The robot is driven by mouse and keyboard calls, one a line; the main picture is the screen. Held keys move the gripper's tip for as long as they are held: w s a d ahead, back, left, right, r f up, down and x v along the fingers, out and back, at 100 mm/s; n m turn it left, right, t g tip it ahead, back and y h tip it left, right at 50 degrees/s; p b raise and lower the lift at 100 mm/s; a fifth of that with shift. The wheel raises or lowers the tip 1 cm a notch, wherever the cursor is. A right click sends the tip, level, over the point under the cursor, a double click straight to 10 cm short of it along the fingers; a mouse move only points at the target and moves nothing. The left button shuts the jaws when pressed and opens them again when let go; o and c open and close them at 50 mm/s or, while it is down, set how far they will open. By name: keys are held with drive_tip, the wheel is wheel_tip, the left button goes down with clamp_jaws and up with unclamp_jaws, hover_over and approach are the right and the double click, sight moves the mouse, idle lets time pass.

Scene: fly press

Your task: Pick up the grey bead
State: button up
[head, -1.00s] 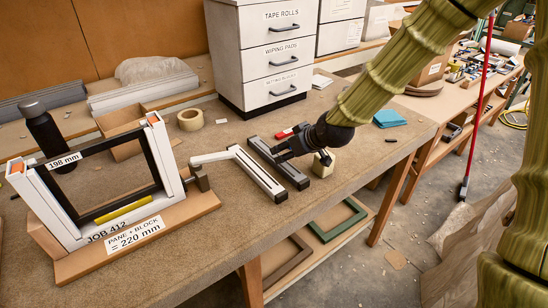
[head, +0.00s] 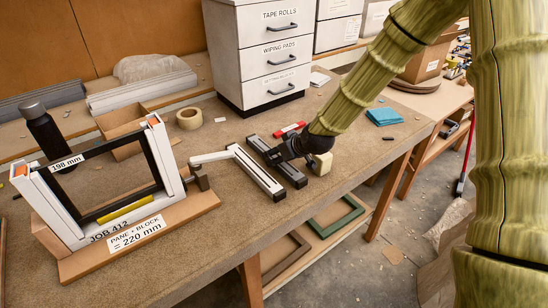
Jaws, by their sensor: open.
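The grey bead (head: 291,174) is a straight grey bar with dark ends. It lies on the bench to the right of a similar white bar (head: 257,173). My gripper (head: 272,157) is open, with its dark fingers at the middle of the grey bead. The fingers hide part of the bead, and I cannot tell whether they touch it. Both ends of the bead show, and it lies flat on the bench.
A cream block (head: 320,164) stands close by my wrist, and a red item (head: 290,129) lies behind the bead. A drawer cabinet (head: 262,60) stands behind. The bench's front edge is near.

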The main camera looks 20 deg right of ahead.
drive_tip(key=shift+x, duration=1.05)
drive_tip(key=shift+c, duration=0.4)
drive_tip(key=c, duration=1.1)
drive_tip(key=shift+r, duration=0.1)
drive_tip(key=shift+r, duration=0.7)
drive_tip(key=shift+r+b, duration=0.6)
drive_tip(key=shift+r, duration=0.4)
drive_tip(key=s+d+b, duration=0.1)
drive_tip(key=s, duration=0.4)
drive_tip(key=s+d+r+b, duration=0.1)
drive_tip(key=s, duration=0.3)
drive_tip(key=s+d+b, duration=0.1)
drive_tip(key=s, duration=0.4)
drive_tip(key=shift+s+d+r, duration=0.15)
drive_tip(key=shift+s+d, duration=0.15)
drive_tip(key=shift+d, duration=0.05)
drive_tip(key=shift+s+d+r, duration=0.1)
drive_tip(key=shift+s, duration=0.4)
